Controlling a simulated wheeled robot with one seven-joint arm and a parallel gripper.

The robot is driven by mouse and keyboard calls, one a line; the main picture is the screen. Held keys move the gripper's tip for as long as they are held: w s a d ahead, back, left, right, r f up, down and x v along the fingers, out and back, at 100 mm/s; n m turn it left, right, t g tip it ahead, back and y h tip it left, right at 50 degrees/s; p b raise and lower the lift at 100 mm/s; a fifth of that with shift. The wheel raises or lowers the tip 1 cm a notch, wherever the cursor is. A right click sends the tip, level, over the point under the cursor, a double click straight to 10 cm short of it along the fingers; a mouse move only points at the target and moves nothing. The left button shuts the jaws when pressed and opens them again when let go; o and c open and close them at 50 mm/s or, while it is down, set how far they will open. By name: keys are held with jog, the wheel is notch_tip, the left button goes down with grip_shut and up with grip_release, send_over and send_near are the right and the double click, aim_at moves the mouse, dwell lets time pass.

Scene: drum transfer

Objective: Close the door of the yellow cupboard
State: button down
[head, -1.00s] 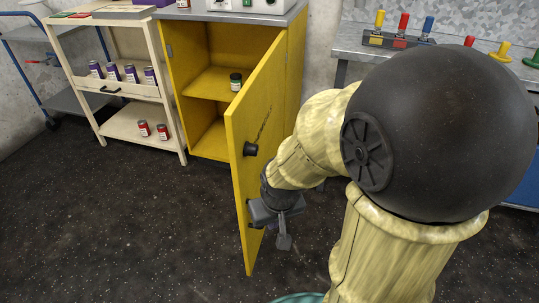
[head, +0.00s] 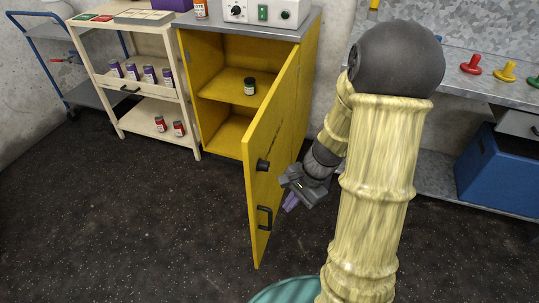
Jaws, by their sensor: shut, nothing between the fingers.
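The yellow cupboard (head: 308,70) stands at the back centre in the head view. Its door (head: 270,140) is open and swung out toward me, with a dark round knob and a black handle (head: 265,218) on its face. A small dark jar (head: 249,86) stands on the cupboard's inner shelf. My gripper (head: 291,197) is to the right of the door, near its handle side. Its fingers are shut with nothing between them. A gap seems to show between it and the door, but I cannot tell for certain that they are apart.
A wooden shelf cart (head: 108,92) with several cans stands left of the cupboard. A grey bench (head: 495,88) with coloured knobbed pieces and a blue box (head: 497,170) are at the right. Dark floor (head: 130,225) is clear left of the door.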

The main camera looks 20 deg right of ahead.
jog(key=w+d+r+m+t+y+p, duration=0.3)
jog(key=w+d+r+m+t+p, duration=0.1)
jog(key=m, duration=0.8)
jog(key=w+d+r+p, duration=0.1)
jog(key=w+d+p, duration=0.1)
jog(key=d+p, duration=0.1)
jog(key=shift+w+d+r+t+y+p, duration=0.3)
jog(key=shift+w+p, duration=0.1)
jog(key=shift+p, duration=0.45)
jog(key=shift+a, duration=0.1)
jog(key=b, duration=0.1)
send_near(260, 175)
jog(key=shift+x, duration=3.05)
